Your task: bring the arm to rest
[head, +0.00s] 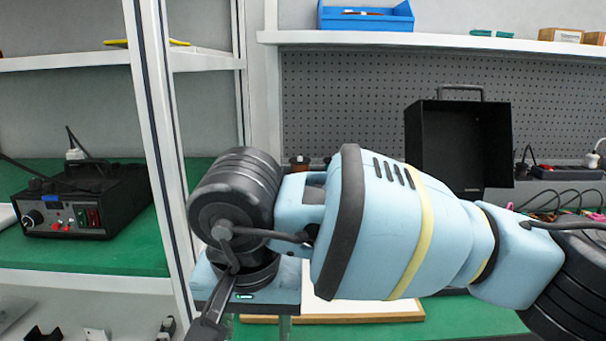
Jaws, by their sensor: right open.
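My right arm (400,225) comes in from the right and stretches across the middle of the view, light blue with black joints and a yellow band. Its wrist bends down at the left end, above the green bench. My right gripper (243,308) hangs below this wrist, pointing down near the bottom edge. It is open, and I see nothing held in it. Its fingertips are partly cut off by the frame. My left arm and left gripper are not in view.
A black device with knobs (88,205) stands on the green bench at left, beyond a white upright post (165,140). A wood-edged board (370,312) lies behind my arm. A black open case (458,140), cables and a power strip (565,172) are behind at right. A blue bin (365,20) is on the shelf.

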